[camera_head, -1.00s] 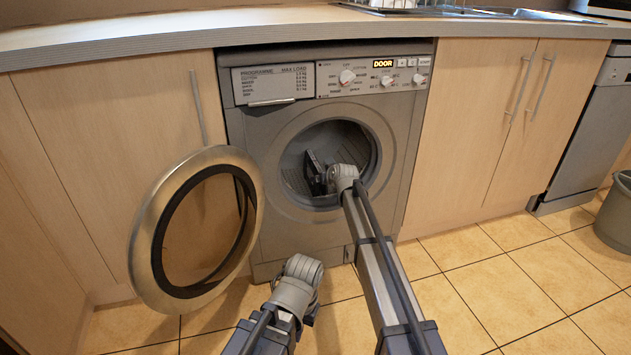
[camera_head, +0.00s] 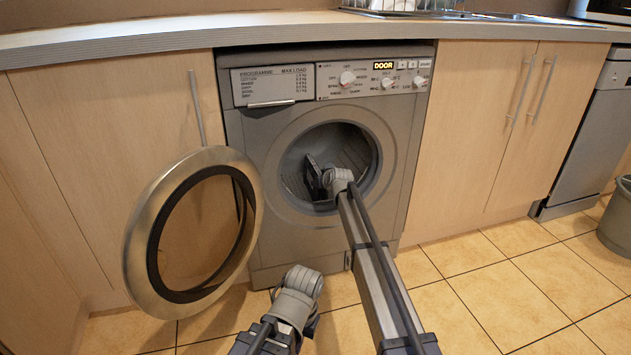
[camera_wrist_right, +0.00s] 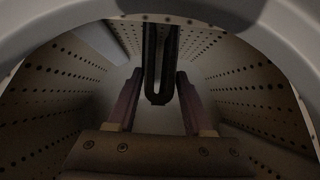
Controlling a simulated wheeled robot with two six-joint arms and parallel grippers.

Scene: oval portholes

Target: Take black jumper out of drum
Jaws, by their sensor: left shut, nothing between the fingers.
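The washing machine's drum (camera_head: 355,152) is open at the front. My right arm reaches through its opening, with the wrist at the mouth. In the right wrist view, my right gripper (camera_wrist_right: 160,78) is inside the drum with its fingers apart. A black strip-like shape, possibly the black jumper (camera_wrist_right: 158,92), hangs from the top of that view between the fingers, with a gap on each side. I cannot tell its full outline. In the head view the right fingertips are hard to make out. My left gripper (camera_head: 312,322) is low before the machine, shut and empty, mostly hidden by its wrist.
The round door (camera_head: 142,243) stands swung open to the left, beside the opening. The counter (camera_head: 140,45) overhangs above the machine. A grey bin (camera_head: 615,222) stands far right.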

